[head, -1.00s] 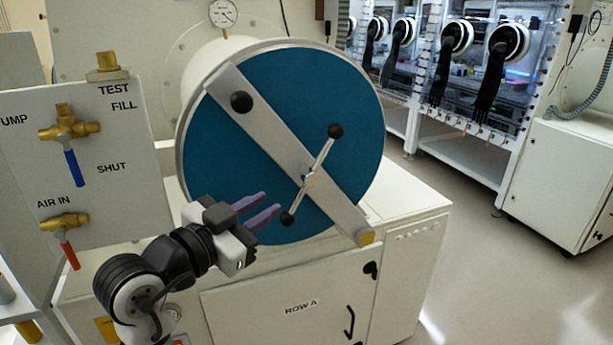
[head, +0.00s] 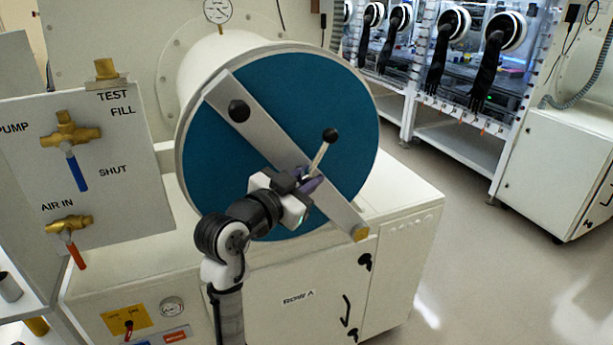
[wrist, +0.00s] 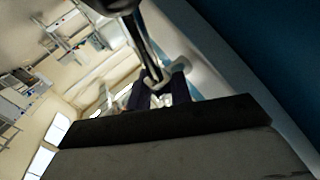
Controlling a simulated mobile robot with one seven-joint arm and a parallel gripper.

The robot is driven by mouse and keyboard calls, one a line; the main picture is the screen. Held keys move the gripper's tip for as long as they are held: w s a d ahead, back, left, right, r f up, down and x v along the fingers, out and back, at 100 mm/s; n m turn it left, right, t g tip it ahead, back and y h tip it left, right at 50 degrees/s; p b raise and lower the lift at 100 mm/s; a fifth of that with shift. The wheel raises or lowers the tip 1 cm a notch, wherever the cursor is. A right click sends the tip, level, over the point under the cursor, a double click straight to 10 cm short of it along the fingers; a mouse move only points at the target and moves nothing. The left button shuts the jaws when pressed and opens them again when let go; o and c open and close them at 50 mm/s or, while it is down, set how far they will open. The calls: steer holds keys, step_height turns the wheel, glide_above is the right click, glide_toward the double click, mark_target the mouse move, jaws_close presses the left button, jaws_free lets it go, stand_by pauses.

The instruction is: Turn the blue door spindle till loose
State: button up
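The blue round door (head: 240,160) is crossed by a slanting metal bar (head: 258,137). The door spindle is a thin metal cross handle (head: 319,156) at the bar's lower half, with a black ball (head: 330,135) on its upper end. Its lower end is hidden behind my gripper (head: 312,184). My gripper is at the spindle hub, its purple fingers over or beside it. In the wrist view the handle rod (wrist: 150,55) runs down to the dark fingertips (wrist: 160,90), which stand on either side of it. Whether they press on it I cannot tell.
A valve panel (head: 110,185) with a blue-handled valve (head: 75,165) and a red-handled valve (head: 75,250) stands left of the door. A white cabinet (head: 400,230) is under the door. A black knob (head: 239,110) sits on the bar's upper part. Open floor lies right.

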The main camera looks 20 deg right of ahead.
jaws_close()
